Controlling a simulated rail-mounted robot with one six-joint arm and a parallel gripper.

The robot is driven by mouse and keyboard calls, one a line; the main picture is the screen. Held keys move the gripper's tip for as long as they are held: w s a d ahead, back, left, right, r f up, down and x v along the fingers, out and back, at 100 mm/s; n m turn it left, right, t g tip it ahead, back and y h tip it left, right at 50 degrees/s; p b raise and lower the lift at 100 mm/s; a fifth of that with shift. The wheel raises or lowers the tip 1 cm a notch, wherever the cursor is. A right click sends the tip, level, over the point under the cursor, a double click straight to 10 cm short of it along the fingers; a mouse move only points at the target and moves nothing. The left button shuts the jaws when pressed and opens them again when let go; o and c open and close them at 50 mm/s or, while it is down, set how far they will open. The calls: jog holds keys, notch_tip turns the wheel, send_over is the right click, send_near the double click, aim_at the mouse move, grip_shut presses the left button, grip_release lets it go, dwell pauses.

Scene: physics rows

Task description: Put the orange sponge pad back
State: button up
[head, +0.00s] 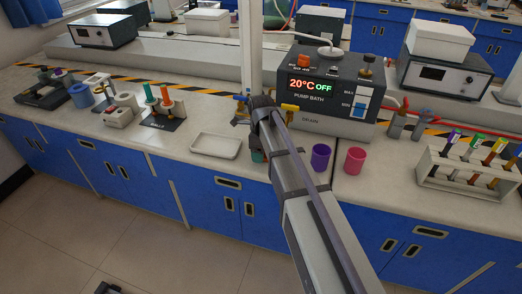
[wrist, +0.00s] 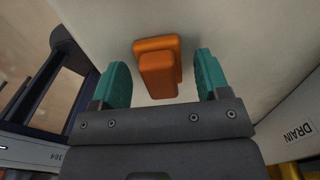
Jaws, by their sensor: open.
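The orange sponge pad appears to be the orange block-shaped thing (wrist: 157,72) in the wrist view, with a raised block on a wider piece, against a pale surface. My gripper (wrist: 161,60) has teal fingers, one on each side of the orange piece, with a gap on both sides. The jaws are open and not closed on it. The orange piece is hidden there. How far it is from the fingertips is unclear.
A white tray (head: 216,146) lies left of my gripper. The pump bath (head: 326,88) stands behind my arm. Purple (head: 320,157) and pink (head: 354,160) cups stand to the right, near a tube rack (head: 467,172). A holder with green and orange handles (head: 163,112) stands further left.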

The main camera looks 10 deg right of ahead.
notch_tip(320, 180, up, 12)
jog(key=p, duration=1.2)
jog(key=s+n, duration=2)
jog(key=n, duration=0.4)
jog(key=shift+s+d+b, duration=0.15)
jog(key=shift+b, duration=0.2)
